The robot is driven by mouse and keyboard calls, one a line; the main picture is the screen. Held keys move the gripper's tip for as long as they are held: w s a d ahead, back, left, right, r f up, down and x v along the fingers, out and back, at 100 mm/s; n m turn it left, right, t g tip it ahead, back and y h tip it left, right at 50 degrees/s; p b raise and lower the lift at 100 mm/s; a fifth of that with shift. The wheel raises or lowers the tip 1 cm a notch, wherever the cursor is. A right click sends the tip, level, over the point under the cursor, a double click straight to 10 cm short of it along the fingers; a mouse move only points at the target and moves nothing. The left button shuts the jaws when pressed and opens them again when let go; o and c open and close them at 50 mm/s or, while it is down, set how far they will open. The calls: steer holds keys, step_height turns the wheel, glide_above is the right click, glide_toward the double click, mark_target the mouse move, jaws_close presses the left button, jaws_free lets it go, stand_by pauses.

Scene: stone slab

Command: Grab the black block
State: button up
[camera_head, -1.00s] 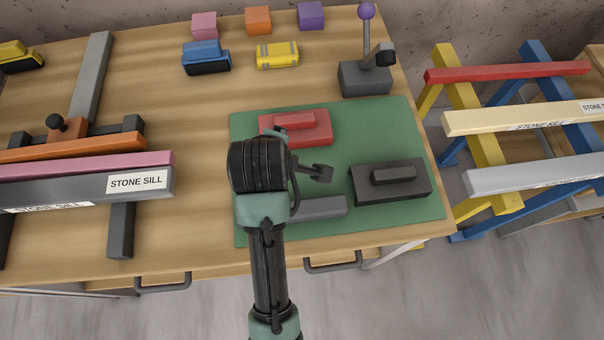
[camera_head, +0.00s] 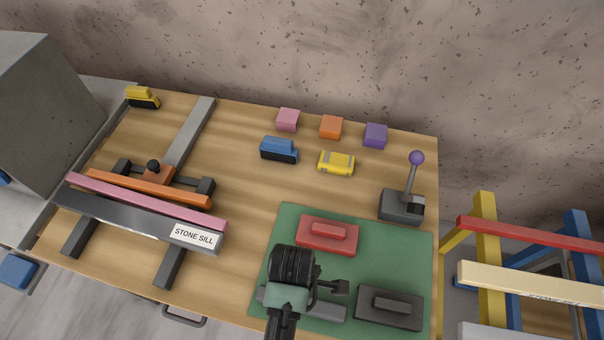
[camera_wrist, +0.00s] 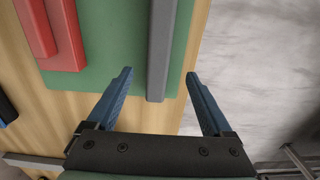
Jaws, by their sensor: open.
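The black block (camera_head: 389,308), a dark slab with a raised bar on top, lies on the front right of the green mat (camera_head: 415,258) in the head view. It cannot be made out in the wrist view. My gripper (camera_wrist: 158,73) is open and empty, with two blue fingers apart. In the head view my arm's end covers the mat's front left, left of the black block, and hides the fingertips. A grey bar (camera_wrist: 161,45) lies on the mat ahead of the fingers in the wrist view; it shows partly behind my arm in the head view (camera_head: 328,310).
A red block (camera_head: 327,235) lies behind my arm on the mat. A lever (camera_head: 402,206) stands at the table's right. Pink, orange and purple cubes line the back. Long bars on a clamp-like stand fill the left. Coloured trestles (camera_head: 487,245) stand at the right.

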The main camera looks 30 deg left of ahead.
step_height(320, 180, down, 4)
steer(key=f, duration=0.2)
steer(key=d+f+p, duration=0.1)
steer(key=f, duration=0.1)
steer(key=shift+w, duration=0.25)
steer(key=shift+f, duration=0.6)
jaws_close()
